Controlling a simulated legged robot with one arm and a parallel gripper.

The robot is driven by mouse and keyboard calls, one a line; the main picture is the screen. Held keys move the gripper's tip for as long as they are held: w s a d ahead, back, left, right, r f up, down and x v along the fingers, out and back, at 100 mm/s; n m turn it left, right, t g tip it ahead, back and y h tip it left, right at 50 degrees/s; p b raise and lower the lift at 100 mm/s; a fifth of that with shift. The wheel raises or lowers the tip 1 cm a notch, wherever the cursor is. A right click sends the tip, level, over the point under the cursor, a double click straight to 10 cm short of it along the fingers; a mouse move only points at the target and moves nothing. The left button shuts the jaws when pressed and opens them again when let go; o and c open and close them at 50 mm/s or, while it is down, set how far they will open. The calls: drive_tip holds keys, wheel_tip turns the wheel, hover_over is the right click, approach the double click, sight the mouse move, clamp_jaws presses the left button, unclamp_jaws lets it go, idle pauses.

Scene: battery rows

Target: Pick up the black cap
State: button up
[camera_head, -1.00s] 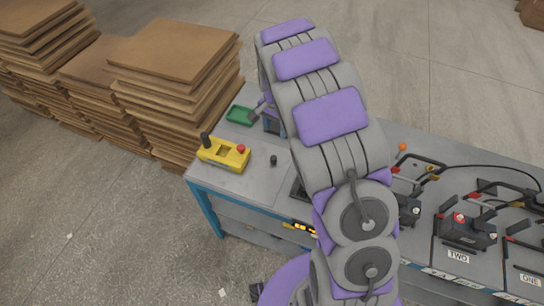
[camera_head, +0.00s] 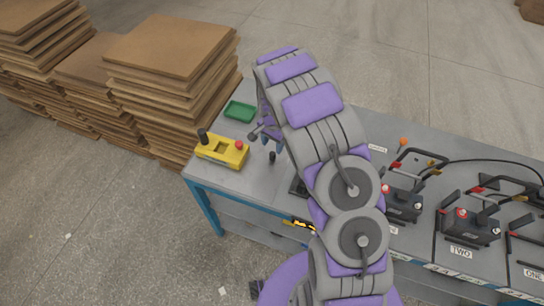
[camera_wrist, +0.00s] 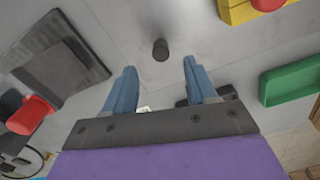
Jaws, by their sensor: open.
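The black cap (camera_head: 272,156) is a small dark upright piece on the grey workbench, right of the yellow box. It also shows in the wrist view (camera_wrist: 160,49), standing beyond my fingertips and roughly centred between them. My gripper (camera_wrist: 158,76) is open, with its two blue fingers apart and nothing between them. In the head view my gripper (camera_head: 279,141) hangs above the bench close to the cap, partly hidden by my arm.
A yellow box (camera_head: 221,151) with a red button and black knob stands left of the cap, and a green tray (camera_head: 240,111) behind it. Black devices (camera_head: 470,228) with red parts and cables occupy the right side. Brown board stacks (camera_head: 170,70) stand beyond the bench.

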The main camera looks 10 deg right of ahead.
sight(272, 153)
wheel_tip(272, 153, down, 6)
drive_tip(key=shift+w+r+b, duration=0.1)
drive_tip(key=shift+w+b, duration=0.05)
drive_tip(key=shift+b, duration=0.45)
drive_tip(key=shift+r, duration=0.1)
clamp_jaws()
